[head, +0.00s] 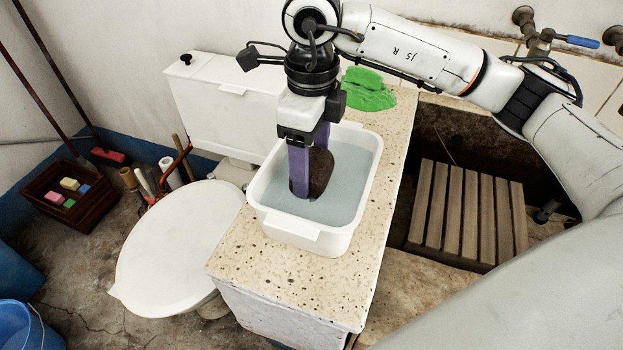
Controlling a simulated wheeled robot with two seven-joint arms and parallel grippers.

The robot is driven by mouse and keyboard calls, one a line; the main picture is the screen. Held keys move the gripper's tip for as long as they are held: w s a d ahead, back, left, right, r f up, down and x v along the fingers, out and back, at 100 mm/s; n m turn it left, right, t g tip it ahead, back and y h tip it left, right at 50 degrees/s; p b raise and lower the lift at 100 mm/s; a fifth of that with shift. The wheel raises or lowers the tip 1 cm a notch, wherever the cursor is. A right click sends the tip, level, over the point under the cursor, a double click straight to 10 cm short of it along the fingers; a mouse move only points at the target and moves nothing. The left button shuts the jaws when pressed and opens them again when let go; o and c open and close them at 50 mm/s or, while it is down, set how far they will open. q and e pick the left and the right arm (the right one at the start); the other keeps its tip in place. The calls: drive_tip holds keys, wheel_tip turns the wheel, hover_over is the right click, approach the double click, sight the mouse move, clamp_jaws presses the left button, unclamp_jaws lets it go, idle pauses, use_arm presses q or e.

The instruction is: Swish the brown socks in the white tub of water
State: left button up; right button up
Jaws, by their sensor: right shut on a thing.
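The white tub (331,238) stands on the speckled stone counter (285,285) and holds greyish-blue water (353,170). My right gripper (311,175) points straight down into the tub, its purple fingers reaching to the water. It is shut on the brown socks (321,172), a dark brown bundle that shows between and beside the fingers. The lower part of the socks is at or under the water, and the fingers hide part of them. My left gripper is not in view.
A green cloth (368,90) lies on the counter behind the tub. A toilet with a closed white lid (178,245) stands to the left. A slatted wooden rack (467,213) sits in the trough at right. The counter's front end is clear.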

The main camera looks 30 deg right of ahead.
sight(311, 158)
wheel_tip(311, 158, up, 7)
drive_tip(key=p, duration=0.4)
drive_tip(key=shift+f, duration=0.1)
idle(1.7)
